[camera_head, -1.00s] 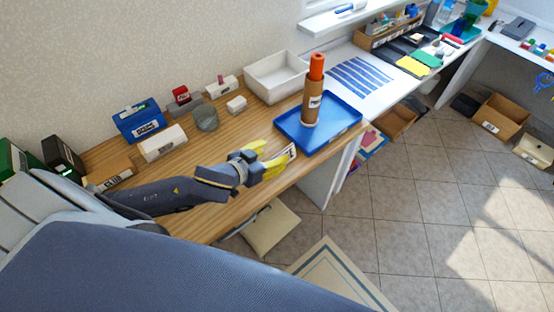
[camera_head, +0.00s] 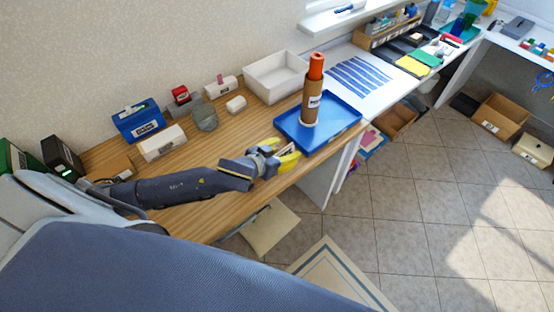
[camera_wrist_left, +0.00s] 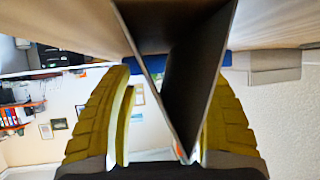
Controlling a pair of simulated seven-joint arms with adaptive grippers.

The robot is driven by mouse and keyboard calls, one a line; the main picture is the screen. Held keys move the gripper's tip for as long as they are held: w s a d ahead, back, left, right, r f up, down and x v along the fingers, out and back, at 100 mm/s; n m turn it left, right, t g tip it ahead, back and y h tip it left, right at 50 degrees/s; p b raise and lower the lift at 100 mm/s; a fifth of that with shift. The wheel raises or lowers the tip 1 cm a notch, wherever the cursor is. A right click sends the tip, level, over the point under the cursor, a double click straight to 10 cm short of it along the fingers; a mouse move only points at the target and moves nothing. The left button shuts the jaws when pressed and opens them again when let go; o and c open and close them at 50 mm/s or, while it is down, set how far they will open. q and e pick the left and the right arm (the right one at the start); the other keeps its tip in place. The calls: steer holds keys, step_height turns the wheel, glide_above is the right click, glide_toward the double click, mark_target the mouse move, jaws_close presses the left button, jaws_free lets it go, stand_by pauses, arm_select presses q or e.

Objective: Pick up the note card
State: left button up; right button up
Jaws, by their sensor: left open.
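The note card (camera_head: 288,150) shows as a small pale edge between the yellow fingers of my left gripper (camera_head: 284,152), near the front edge of the wooden desk beside the blue tray. In the left wrist view the card (camera_wrist_left: 188,75) looks like dark folded panels meeting in a V, between the two fingers of my left gripper (camera_wrist_left: 168,85). The gripper is open around it, with a gap visible on the left side; contact on the right side is unclear. The fingers hide most of the card in the head view. My right gripper is not in view.
The blue tray (camera_head: 343,124) holds a brown cylinder with an orange top (camera_head: 313,90), close to the gripper. A white bin (camera_head: 276,77), a blue box (camera_head: 138,121) and several small items stand along the wall.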

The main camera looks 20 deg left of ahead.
arm_select(q)
steer(key=c, duration=1)
steer(key=shift+o, duration=0.2)
steer(key=shift+r, duration=0.1)
